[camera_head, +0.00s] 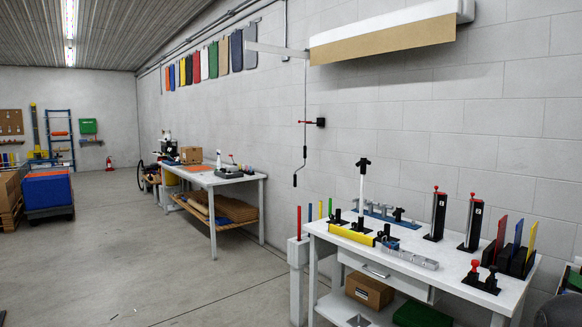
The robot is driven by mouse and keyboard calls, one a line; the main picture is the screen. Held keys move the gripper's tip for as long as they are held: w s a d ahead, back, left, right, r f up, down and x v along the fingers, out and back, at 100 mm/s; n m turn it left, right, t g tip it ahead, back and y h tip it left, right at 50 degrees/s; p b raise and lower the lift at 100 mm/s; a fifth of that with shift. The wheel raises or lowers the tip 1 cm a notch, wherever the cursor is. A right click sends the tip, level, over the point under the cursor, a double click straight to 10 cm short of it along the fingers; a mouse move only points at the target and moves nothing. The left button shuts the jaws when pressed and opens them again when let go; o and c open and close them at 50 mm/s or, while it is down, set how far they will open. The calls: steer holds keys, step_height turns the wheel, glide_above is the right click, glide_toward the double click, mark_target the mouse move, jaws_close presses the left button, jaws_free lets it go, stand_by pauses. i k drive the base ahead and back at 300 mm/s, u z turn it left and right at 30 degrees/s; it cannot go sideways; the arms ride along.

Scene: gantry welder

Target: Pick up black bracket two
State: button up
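Two tall black upright brackets with red-tipped tops stand on the white workbench (450,262) at the right. One is the left black bracket (437,217); the other is the right black bracket (472,226), a little nearer the camera. Each has a small pale label, too small to read surely, so I cannot tell which is black bracket two. Both stand upright on flat black feet and are apart from each other. My gripper is not in view.
The bench also holds a yellow block (351,235), a grey perforated bar (411,259), red-knobbed black clamps (480,278) and coloured upright plates (515,250). A cardboard box (370,290) sits underneath. Open floor (200,280) lies to the left, before a second table (222,179).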

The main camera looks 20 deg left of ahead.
mark_target(363, 162)
steer(key=z, duration=0.05)
steer(key=i, duration=1.35)
steer(key=u, duration=0.35)
steer(key=i, duration=1)
steer(key=u, duration=0.45)
